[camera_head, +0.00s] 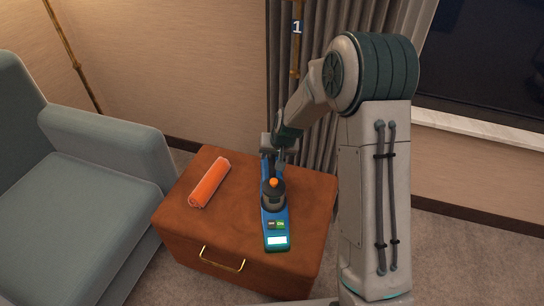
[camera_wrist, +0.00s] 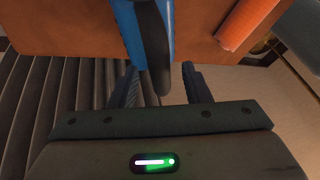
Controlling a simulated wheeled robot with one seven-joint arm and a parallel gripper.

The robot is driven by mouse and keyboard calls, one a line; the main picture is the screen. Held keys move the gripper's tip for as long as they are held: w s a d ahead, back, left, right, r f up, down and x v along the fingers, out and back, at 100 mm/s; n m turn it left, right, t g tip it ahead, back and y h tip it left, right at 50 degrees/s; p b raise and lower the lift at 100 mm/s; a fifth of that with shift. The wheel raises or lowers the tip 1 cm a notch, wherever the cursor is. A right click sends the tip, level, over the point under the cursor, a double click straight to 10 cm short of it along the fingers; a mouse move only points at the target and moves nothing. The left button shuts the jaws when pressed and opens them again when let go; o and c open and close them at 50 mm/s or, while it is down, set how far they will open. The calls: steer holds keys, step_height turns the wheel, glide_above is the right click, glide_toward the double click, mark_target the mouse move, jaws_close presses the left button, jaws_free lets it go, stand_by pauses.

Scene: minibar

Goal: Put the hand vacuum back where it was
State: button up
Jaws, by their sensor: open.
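The hand vacuum (camera_head: 274,222), blue with a dark round part, an orange knob and a lit display at its near end, lies on the brown cabinet top (camera_head: 178,213). My gripper (camera_head: 277,158) is at its far end, over the back of the cabinet. In the wrist view the vacuum's blue body and dark end (camera_wrist: 152,45) reach between my two open fingers (camera_wrist: 159,72), with a gap visible on the right side. Whether the left finger touches it is hard to tell. The far end of the vacuum is partly hidden by my gripper in the head view.
An orange cylinder (camera_head: 209,183) lies on the cabinet top left of the vacuum. It also shows in the wrist view (camera_wrist: 245,22). A grey-blue armchair (camera_head: 90,190) stands close on the left. A grey curtain (camera_head: 335,60) hangs behind. The cabinet's front right top is clear.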

steer(key=p+v, duration=0.2)
steer(key=v, duration=0.8)
steer(key=s+d+r+g, duration=0.1)
steer(key=s+d+r, duration=0.1)
steer(key=s, duration=0.7)
steer(key=s+d+r+g+h, duration=0.1)
steer(key=s+d+r, duration=0.2)
steer(key=s, duration=0.6)
steer(key=s+d+r+h, duration=0.1)
steer(key=s+d+r, duration=0.2)
steer(key=s, duration=0.6)
steer(key=shift+d+r+n+g, duration=0.2)
steer(key=shift+r+n+g, duration=0.1)
steer(key=shift+r+g, duration=0.15)
steer(key=shift+a, duration=0.15)
